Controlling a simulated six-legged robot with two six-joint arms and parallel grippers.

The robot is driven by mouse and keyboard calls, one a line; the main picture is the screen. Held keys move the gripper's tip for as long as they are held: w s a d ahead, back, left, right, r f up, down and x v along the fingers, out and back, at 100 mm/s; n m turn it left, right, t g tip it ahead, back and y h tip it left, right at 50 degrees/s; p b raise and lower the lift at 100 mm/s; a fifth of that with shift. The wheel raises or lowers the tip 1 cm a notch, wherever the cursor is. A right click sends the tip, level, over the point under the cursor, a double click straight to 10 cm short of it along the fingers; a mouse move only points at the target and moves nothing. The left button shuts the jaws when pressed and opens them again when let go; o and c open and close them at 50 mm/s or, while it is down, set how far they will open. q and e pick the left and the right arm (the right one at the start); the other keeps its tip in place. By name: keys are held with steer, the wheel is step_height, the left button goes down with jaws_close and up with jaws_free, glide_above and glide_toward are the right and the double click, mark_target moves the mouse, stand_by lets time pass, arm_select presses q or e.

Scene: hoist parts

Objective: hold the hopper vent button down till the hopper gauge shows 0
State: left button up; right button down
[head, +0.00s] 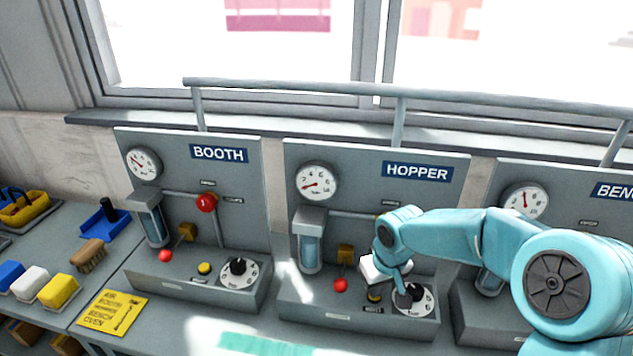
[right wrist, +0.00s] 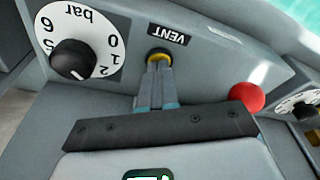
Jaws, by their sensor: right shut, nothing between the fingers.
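The hopper panel (head: 432,208) stands in the middle of the head view. Its round white gauge (head: 316,182) has a red needle pointing left and slightly down, toward the low end; the exact figure is too small to read. The yellow vent button (head: 374,296) sits on the panel's lower ledge; in the right wrist view it (right wrist: 159,54) is below the VENT label (right wrist: 168,35). My right gripper (right wrist: 157,68) is shut and empty, its fingertips at the button and seemingly touching it. How far the button is pressed cannot be told. My left gripper is not in view.
A black dial knob (right wrist: 72,60) and a red ball knob (right wrist: 247,97) flank the button. The booth panel (head: 240,180) stands left, another panel (head: 500,180) right, partly behind my right arm. A brush (head: 88,255) and coloured blocks lie at the far left.

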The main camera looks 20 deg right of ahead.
step_height(320, 180, up, 7)
steer(key=p, duration=0.5)
stand_by(0.3)
steer(key=s+a+r+b, duration=0.2)
steer(key=s+a, duration=0.3)
steer(key=s, duration=0.3)
steer(key=shift+s+r, duration=0.25)
steer(key=shift+r, duration=0.25)
